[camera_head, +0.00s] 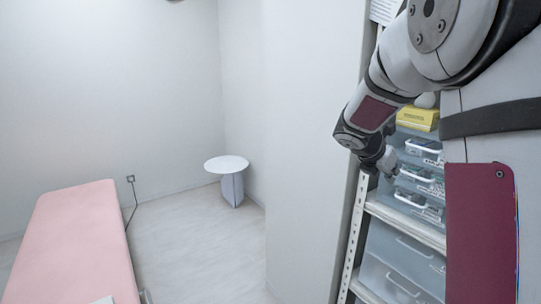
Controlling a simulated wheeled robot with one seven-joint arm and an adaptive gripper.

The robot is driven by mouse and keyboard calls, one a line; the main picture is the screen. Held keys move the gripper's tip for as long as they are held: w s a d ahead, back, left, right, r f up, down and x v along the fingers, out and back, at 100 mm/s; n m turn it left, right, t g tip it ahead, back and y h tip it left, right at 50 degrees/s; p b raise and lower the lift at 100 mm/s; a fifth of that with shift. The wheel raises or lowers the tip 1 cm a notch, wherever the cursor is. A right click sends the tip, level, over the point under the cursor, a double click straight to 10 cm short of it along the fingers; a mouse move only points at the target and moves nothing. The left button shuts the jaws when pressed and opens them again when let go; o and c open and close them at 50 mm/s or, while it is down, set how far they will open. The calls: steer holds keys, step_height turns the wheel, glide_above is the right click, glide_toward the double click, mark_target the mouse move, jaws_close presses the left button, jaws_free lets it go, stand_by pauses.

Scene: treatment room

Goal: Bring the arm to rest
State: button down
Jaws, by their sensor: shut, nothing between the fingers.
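My arm (372,108) reaches in from the upper right, grey with maroon panels, and bends down in front of a shelf rack. A small grey joint (386,160) shows past the bend, close in the picture to the clear drawers. I cannot make out gripper fingers anywhere in this view. A large part of my own body with a maroon panel fills the right edge.
A metal shelf rack (405,226) holds clear drawers (421,176), larger clear bins (398,278) and a yellow box (417,118). A pink treatment bed (75,240) stands left. A small round white table (226,164) stands at the back. The floor between is clear.

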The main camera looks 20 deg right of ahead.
steer(key=s+a+r+m+t+y, duration=0.2)
steer(key=s+a+m+y, duration=0.7)
steer(key=s+a+m, duration=1.3)
steer(key=s+a+r, duration=0.1)
steer(key=s+a, duration=0.4)
steer(key=a, duration=0.2)
steer(key=shift+s+r, duration=0.2)
steer(key=shift+r, duration=0.05)
steer(key=shift+d, duration=0.1)
